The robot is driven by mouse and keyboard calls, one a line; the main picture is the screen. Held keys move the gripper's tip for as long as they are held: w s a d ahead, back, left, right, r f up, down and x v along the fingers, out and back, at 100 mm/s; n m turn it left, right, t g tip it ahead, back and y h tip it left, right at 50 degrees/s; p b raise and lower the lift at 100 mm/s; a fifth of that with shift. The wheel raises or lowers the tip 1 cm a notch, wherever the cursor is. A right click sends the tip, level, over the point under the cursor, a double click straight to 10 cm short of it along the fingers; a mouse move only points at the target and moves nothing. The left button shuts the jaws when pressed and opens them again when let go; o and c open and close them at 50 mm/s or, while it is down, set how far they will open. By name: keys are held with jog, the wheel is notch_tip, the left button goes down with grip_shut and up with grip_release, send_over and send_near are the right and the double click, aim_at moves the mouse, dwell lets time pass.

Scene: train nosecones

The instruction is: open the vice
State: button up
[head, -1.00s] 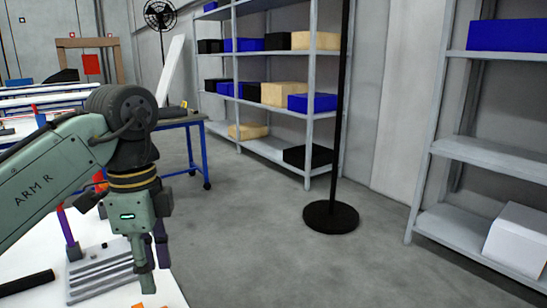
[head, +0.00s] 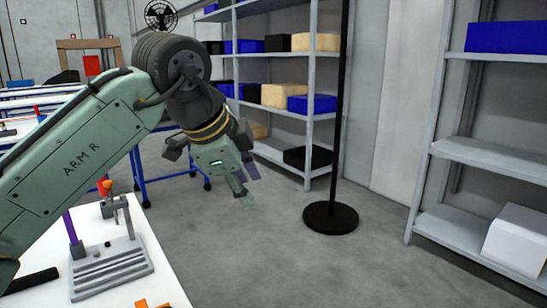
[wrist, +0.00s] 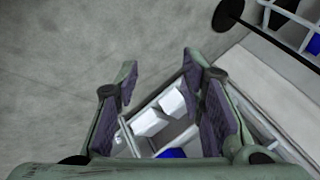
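My gripper (head: 246,188) is raised in the air over the floor, to the right of the white table. In the wrist view its fingers (wrist: 160,75) are spread apart with nothing between them. A grey slotted fixture (head: 112,270) with a small upright clamp (head: 117,210) stands on the white table, left of and below my gripper; I cannot tell whether it is the vice. The clamp has an orange tip. No clear vice shows elsewhere; my arm hides part of the blue-legged bench behind.
The white table (head: 150,290) also holds a purple post (head: 70,228), a black rod (head: 30,281) and orange pieces. A black pole on a round base (head: 330,217) stands on the floor. Shelves (head: 485,152) line the back and right.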

jog(key=d+r+t+h, duration=0.1)
jog(key=d+r, duration=0.3)
jog(key=shift+w+d+r+m+h, duration=0.25)
jog(key=shift+w+d+m+h, duration=0.1)
jog(key=shift+d+m+h, duration=0.05)
jog(key=shift+o, duration=0.5)
